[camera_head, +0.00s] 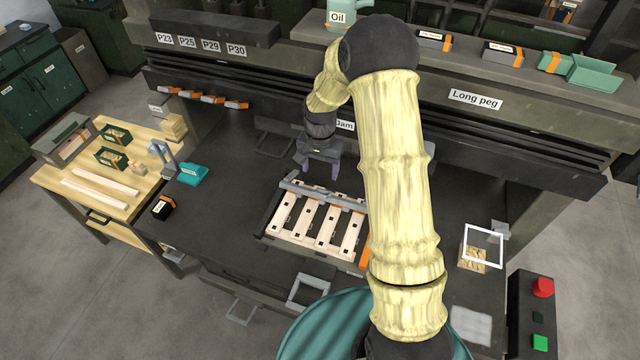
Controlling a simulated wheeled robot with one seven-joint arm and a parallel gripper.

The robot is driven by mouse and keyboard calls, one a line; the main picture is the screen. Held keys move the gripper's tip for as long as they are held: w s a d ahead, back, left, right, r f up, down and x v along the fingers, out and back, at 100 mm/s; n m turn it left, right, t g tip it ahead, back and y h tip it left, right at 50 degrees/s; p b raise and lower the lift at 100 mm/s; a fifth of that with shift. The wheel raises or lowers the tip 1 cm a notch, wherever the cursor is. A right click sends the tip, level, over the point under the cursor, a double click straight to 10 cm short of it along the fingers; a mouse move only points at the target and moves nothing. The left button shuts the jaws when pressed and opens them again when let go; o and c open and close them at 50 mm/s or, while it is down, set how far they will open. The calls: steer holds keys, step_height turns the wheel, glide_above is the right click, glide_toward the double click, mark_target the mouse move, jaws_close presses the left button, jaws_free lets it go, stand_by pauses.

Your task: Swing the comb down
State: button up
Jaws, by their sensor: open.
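A grey bar, which looks like the comb (325,196), lies across the far end of a slatted wooden crate part (312,238) in the middle of the dark bench. Whether it is raised or lies flat on the slats is hard to tell. The light slats run side by side with dark gaps and dark spots. My gripper (320,170) is open and points down just behind the bar, with its two fingers apart. No object shows between the fingers. I cannot tell whether a fingertip touches the bar. My arm hides the bench right of the slats.
A teal block (193,173) and a small black box (163,208) sit at the bench's left. A wooden side table (75,180) holds strips and small crates. A white frame (483,246) stands at the right.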

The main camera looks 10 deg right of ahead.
steer(key=p, duration=0.2)
glide_above(325, 192)
steer(key=s+a, duration=0.2)
step_height(325, 192, down, 9)
steer(key=shift+r, duration=0.15)
steer(key=c, duration=1.4)
